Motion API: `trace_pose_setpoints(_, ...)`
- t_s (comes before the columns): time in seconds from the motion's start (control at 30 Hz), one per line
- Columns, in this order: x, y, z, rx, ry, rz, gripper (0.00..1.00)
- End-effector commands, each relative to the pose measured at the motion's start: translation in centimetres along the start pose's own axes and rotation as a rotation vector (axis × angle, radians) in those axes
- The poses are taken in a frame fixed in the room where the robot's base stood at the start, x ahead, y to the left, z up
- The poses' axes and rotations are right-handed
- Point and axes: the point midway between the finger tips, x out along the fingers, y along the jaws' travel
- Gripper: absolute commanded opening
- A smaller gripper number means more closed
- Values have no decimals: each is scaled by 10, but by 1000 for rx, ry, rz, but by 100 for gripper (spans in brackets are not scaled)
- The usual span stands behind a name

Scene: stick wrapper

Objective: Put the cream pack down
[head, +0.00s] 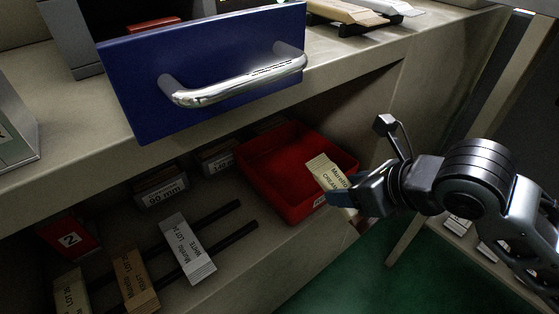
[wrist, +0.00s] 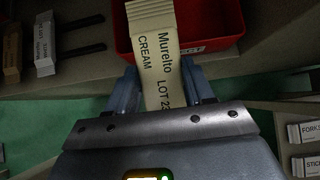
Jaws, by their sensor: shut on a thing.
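The cream pack (head: 324,171) is a pale box with dark print. In the wrist view the cream pack (wrist: 153,45) reads "Murelto LOT 23 CREAM". My gripper (head: 344,196) is shut on it; in the wrist view the two fingers (wrist: 160,90) press its sides. The pack's far end reaches over the near right part of a red tray (head: 268,179) on the lower shelf. The red tray also shows in the wrist view (wrist: 222,42), behind and below the pack. I cannot tell whether the pack touches the tray.
A white pack (head: 187,247) lies across two dark rails, with a brown pack (head: 134,278) and another pale pack to its left. A blue drawer (head: 210,75) with a metal handle juts out above the shelf. A red block marked 2 (head: 68,239) stands at left.

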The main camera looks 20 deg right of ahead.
Motion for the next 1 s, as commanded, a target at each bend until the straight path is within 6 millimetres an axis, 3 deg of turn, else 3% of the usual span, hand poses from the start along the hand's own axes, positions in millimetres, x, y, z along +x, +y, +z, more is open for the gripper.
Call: trace_pose_setpoints(1.0, 97, 1, 100, -4, 9, 2, 19)
